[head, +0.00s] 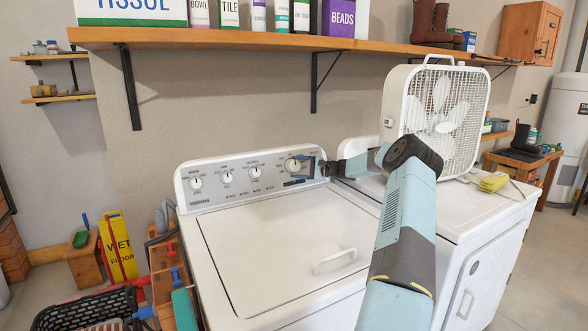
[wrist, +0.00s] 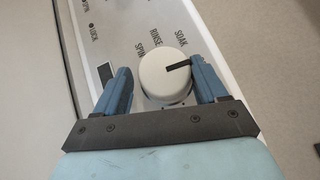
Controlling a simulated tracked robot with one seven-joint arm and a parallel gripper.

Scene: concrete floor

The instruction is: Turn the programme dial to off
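The programme dial (head: 293,165) is the large white knob at the right end of the washer's control panel. In the wrist view the dial (wrist: 160,88) has a black pointer mark angled right, a little below the word SOAK; RINSE and SPIN are also readable. My gripper (head: 310,167) is at the dial, and in the wrist view its blue fingers (wrist: 160,68) stand apart on either side of the knob. A gap shows at the left finger. The right finger is very close to the knob; I cannot tell whether it touches. An OFF label is not readable.
The washer (head: 270,245) has a closed lid and three smaller knobs left of the dial. A dryer (head: 480,225) stands to the right, with a box fan (head: 435,115) on it. A wooden shelf (head: 300,42) with bottles and boxes runs above the panel.

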